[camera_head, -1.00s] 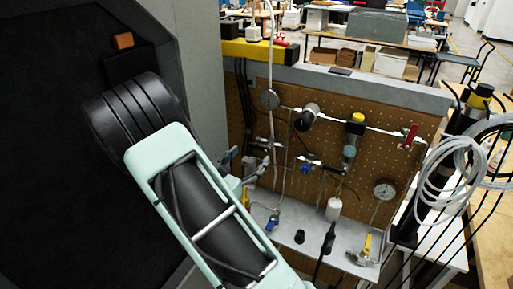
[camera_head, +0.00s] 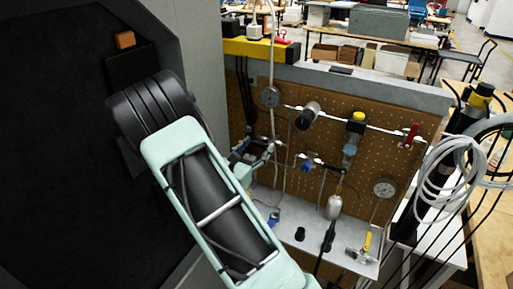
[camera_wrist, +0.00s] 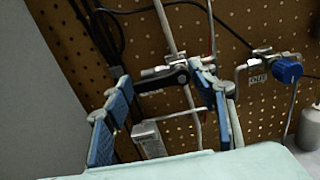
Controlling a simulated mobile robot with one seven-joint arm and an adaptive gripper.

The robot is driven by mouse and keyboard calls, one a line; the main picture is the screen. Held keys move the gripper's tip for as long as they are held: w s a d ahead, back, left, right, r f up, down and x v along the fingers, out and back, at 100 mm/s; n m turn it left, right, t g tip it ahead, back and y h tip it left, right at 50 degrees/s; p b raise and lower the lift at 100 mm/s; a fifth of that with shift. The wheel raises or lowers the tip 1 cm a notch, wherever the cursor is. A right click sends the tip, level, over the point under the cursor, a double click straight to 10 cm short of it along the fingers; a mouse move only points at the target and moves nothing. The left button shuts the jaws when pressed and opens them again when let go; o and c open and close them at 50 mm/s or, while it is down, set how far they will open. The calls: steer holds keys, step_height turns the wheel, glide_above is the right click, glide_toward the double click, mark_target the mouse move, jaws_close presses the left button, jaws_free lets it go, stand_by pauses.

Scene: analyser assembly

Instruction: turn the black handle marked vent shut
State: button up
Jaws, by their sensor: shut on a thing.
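The black handle (camera_wrist: 163,83) sits on a small metal valve on the brown pegboard, in the upper middle of the wrist view. It lies roughly level, pointing left from the valve body (camera_wrist: 178,66). My gripper (camera_wrist: 166,80) has its blue-padded fingers on either side of the handle, shut on it across its length. In the head view my gripper (camera_head: 254,154) is at the left part of the pegboard, and the handle is too small and covered to make out there. A pale labelled block (camera_wrist: 149,139) shows below the handle; its lettering is unreadable.
A blue knob (camera_wrist: 288,69) on a valve is to the right. Thin metal tubes run close around the gripper. A red-handled valve (camera_head: 411,135) and a gauge (camera_head: 384,187) are farther right. A grey wall (camera_head: 200,80) stands close on the left.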

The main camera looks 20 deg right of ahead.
steer(key=shift+c, duration=0.7)
steer(key=shift+m+b, duration=0.4)
steer(key=shift+b, duration=0.15)
steer(key=s+m+b, duration=0.1)
steer(key=m+b, duration=0.4)
steer(key=b, duration=0.5)
steer(key=d+r+m+b, duration=0.1)
steer(key=m+b, duration=0.5)
steer(key=b, duration=0.4)
steer(key=s+d+m+b, duration=0.1)
steer(key=m+b, duration=0.5)
steer(key=b, duration=0.4)
steer(key=shift+s+r, duration=0.3)
steer(key=shift+r, duration=0.1)
steer(key=o, duration=1.2)
steer(key=shift+c, duration=0.2)
steer(key=shift+r+p, duration=0.2)
steer(key=shift+p, duration=0.3)
